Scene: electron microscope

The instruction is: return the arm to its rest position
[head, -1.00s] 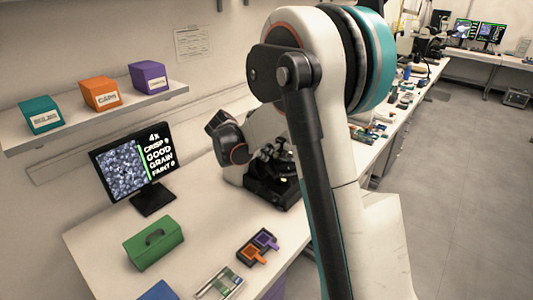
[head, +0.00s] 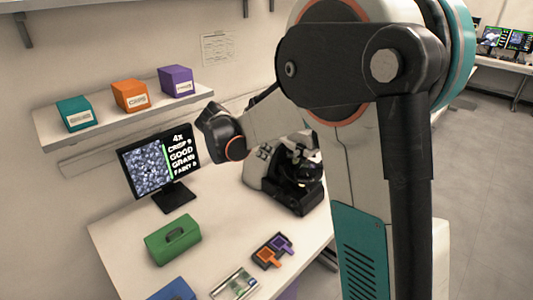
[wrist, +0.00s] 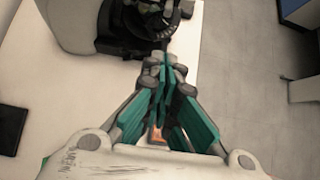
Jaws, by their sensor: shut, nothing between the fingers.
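My gripper (wrist: 164,85) shows in the wrist view with its teal fingers brought together and nothing between them. It is above the white bench, with the black microscope base (wrist: 135,35) beyond the fingertips. In the head view my arm stands large at the right of centre, bent at a black and white elbow, and the gripper itself does not show there. The microscope (head: 290,180) stands on the bench behind the arm, partly hidden by it.
On the bench (head: 125,235) are a monitor (head: 155,165), a green box (head: 172,240), a dark tray with orange and purple pieces (head: 272,252) and a slide holder (head: 236,284). A shelf (head: 125,122) holds teal, orange and purple boxes. Open floor (head: 490,180) lies at right.

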